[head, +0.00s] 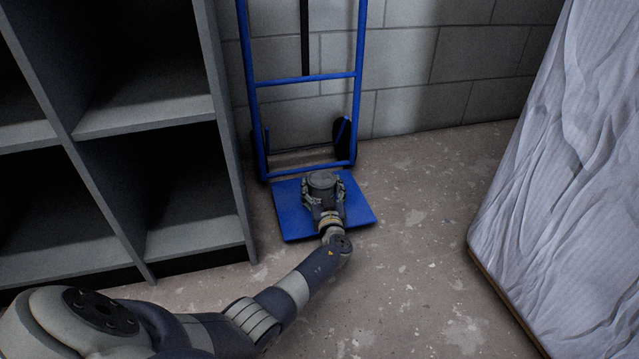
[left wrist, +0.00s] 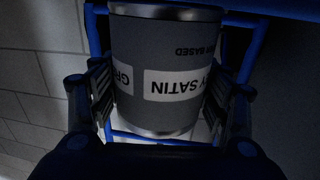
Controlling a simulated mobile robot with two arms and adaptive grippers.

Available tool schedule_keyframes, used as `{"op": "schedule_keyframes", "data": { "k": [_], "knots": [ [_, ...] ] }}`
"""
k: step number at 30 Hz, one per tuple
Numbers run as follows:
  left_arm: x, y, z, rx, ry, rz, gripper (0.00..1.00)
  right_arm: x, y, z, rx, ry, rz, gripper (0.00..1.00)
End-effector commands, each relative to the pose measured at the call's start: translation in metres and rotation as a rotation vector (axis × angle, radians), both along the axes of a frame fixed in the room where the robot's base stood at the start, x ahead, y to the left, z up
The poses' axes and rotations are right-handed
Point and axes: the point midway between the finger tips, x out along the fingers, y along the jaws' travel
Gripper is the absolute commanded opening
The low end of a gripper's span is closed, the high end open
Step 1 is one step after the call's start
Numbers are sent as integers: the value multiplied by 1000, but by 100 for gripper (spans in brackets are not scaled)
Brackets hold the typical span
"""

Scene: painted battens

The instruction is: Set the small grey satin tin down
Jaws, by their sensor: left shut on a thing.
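The small grey satin tin (head: 322,179) is a dark grey cylinder with a round lid, held over the blue toe plate (head: 358,207) of a hand truck. My left gripper (head: 323,190) is shut on it, one finger on each side. In the left wrist view the tin (left wrist: 165,55) fills the middle between the fingers (left wrist: 165,95), its label upside down, reading "SATIN" and "BASED". I cannot tell whether the tin touches the plate. My right gripper is not in view.
The hand truck's blue frame (head: 305,78) stands upright against the grey block wall (head: 420,60). A grey shelf unit (head: 225,130) with empty compartments is at left. A large block in wrinkled pale wrapping (head: 570,190) stands at right. The floor (head: 410,250) between is clear.

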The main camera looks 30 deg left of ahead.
Motion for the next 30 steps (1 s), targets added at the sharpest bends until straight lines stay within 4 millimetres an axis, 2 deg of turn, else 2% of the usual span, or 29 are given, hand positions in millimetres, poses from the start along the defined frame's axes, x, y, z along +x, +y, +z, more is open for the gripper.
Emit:
{"op": "schedule_keyframes", "data": {
  "k": [10,11,13,30],
  "knots": [
    [0,-1,0,3,-7,1,21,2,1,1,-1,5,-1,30],
    [-1,-1,-2,1,-3,0,75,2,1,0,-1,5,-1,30],
    [-1,-1,-2,1,-3,0,90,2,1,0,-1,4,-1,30],
    [-4,-1,-1,1,-3,0,90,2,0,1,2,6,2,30]
  ]
}}
